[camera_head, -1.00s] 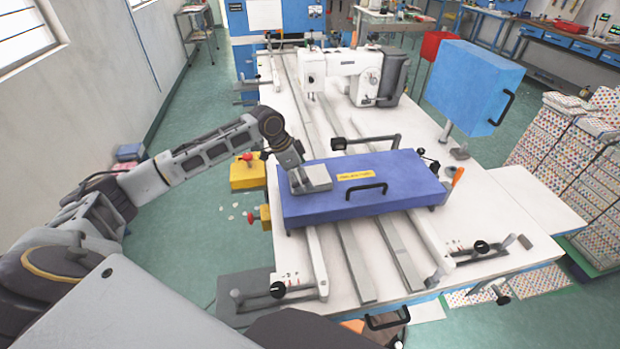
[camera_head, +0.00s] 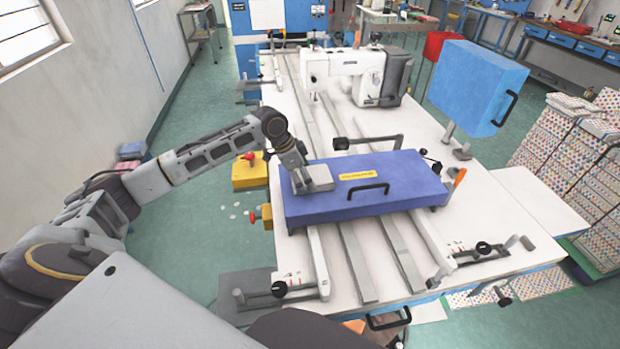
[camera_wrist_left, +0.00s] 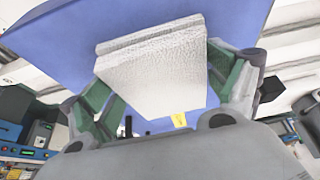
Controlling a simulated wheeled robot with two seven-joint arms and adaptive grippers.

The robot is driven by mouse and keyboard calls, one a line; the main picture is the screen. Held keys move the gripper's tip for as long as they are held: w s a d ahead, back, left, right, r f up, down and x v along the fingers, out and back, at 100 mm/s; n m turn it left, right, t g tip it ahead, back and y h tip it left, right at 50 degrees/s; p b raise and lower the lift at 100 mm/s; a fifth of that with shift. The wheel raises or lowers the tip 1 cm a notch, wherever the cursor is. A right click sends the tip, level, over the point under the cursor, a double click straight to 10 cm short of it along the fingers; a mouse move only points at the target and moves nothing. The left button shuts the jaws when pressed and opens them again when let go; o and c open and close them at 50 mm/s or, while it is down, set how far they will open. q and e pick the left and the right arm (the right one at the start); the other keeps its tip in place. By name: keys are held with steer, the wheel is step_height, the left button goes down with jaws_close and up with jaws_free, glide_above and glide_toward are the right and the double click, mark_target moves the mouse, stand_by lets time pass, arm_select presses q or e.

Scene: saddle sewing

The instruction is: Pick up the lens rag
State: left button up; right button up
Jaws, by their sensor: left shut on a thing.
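The lens rag is a folded light-grey cloth block (camera_head: 317,179) at the left end of the blue case lid in the head view. It also shows large in the left wrist view (camera_wrist_left: 155,70), with a rough white surface. My left gripper (camera_head: 300,180) is over it, its green-padded fingers (camera_wrist_left: 165,85) on both sides of the rag and shut on it. Whether the rag is clear of the blue surface cannot be told. My right gripper is not in view.
The blue case (camera_head: 400,180) with a black handle lies across the white sewing table (camera_head: 520,200). A white sewing machine (camera_head: 340,70) stands behind it. A blue box (camera_head: 475,85) on a post stands at the right. Yellow boxes (camera_head: 248,176) sit left of the table.

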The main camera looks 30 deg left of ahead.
arm_select(q)
steer(key=shift+r, duration=0.1)
step_height(320, 180, up, 10)
steer(key=shift+b, duration=0.4)
stand_by(0.5)
steer(key=o, duration=0.4)
steer(key=c, duration=0.3)
steer(key=shift+w, duration=0.1)
